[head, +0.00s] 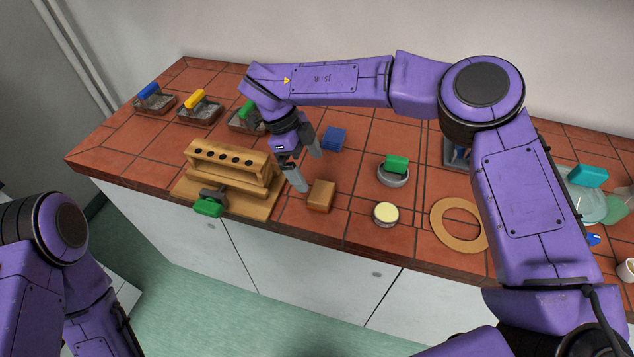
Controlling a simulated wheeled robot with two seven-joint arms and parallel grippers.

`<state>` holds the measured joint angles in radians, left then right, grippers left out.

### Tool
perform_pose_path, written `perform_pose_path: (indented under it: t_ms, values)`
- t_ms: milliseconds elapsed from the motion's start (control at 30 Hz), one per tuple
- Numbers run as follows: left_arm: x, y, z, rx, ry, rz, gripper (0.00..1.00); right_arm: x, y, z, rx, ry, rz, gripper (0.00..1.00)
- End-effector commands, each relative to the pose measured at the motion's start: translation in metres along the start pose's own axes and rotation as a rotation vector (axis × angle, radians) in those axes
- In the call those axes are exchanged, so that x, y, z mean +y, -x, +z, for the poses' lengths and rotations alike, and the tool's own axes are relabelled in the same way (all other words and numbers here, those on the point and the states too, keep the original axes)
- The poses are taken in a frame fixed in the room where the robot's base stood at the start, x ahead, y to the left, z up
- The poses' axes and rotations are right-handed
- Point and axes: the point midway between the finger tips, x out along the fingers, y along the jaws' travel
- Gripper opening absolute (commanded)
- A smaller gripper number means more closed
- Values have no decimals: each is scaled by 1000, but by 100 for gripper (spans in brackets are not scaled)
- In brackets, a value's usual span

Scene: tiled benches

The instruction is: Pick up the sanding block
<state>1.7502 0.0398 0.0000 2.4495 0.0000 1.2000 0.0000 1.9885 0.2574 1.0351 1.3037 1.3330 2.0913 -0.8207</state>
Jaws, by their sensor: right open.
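A small brown-orange block (321,197), which looks like the sanding block, lies on the tiled bench near its front edge. My right gripper (309,172) is open and empty. It points down just behind and to the left of the block, with one fingertip close to the block's left side. Whether that finger touches the block I cannot tell. Of my left arm only links show at the lower left; its gripper is out of the picture.
A wooden rack (228,160) stands left of the block, with a green-handled tool (208,207) at its front. A blue block (334,138) lies behind. A round yellow-topped tin (386,213), a grey dish (393,176) and a tan ring (459,225) lie to the right.

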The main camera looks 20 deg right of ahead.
Motion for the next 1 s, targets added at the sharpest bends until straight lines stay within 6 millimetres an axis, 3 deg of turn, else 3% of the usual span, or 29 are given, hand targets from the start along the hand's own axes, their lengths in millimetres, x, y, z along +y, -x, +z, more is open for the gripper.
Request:
perform_pose_path:
  t_ms: [433,700,733,867,900,1000]
  values:
    - [-3,28,-11,0,0,0,51,-1,-68,3,5,1,5,100]
    - [-3,27,-11,-1,0,0,51,-2,-76,4,3,0,1,100]
    - [-3,27,-11,-1,0,0,51,-2,-76,4,3,0,1,94]
    - [-3,27,-11,-1,0,0,51,-2,-76,4,3,0,1,51]
    - [-3,27,-11,-1,0,0,51,-2,-76,4,3,0,1,47]
    - [-3,27,-11,-1,0,0,51,-2,-76,4,3,0,1,47]
